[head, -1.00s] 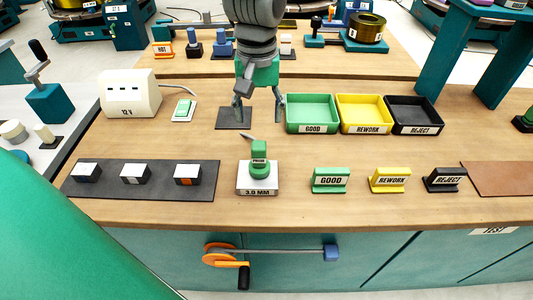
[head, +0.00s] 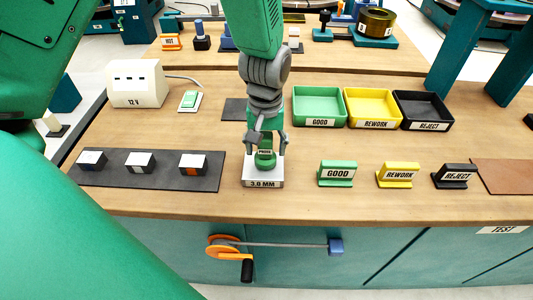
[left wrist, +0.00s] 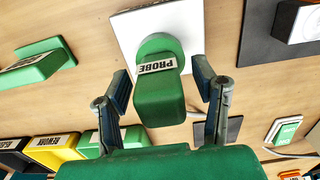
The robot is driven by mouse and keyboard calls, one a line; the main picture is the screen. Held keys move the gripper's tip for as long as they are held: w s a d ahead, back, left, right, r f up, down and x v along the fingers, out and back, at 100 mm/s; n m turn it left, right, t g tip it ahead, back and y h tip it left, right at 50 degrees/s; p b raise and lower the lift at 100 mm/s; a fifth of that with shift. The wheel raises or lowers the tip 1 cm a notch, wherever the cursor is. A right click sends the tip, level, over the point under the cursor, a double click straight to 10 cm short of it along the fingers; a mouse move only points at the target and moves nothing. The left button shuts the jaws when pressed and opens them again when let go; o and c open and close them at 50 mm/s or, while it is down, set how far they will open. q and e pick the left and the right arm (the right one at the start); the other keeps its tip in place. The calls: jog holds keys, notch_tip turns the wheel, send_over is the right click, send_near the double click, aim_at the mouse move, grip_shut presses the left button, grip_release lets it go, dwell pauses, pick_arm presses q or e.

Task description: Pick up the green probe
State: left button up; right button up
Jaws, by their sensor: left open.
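The green probe (head: 265,158), labelled PROBE, stands upright on a white block (head: 263,181) marked 3.0 MM near the front of the bench. My left gripper (head: 267,148) is open over the probe, with one finger on each side of it. In the left wrist view the probe (left wrist: 160,95) sits between the two open fingers (left wrist: 160,88), with a visible gap on both sides. The white base (left wrist: 150,35) shows beyond it. My right gripper is not in view.
Green GOOD (head: 337,173), yellow REWORK (head: 398,175) and black REJECT (head: 455,176) signs stand to the right. Matching trays, green (head: 319,106), yellow (head: 372,108) and black (head: 424,110), lie behind. A dark mat (head: 135,176) with three blocks lies left. A 12 V box (head: 137,84) stands back left.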

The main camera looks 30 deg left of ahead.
pick_arm(q)
jog(key=shift+s+r, duration=0.1)
jog(key=shift+c, duration=0.8)
grip_shut()
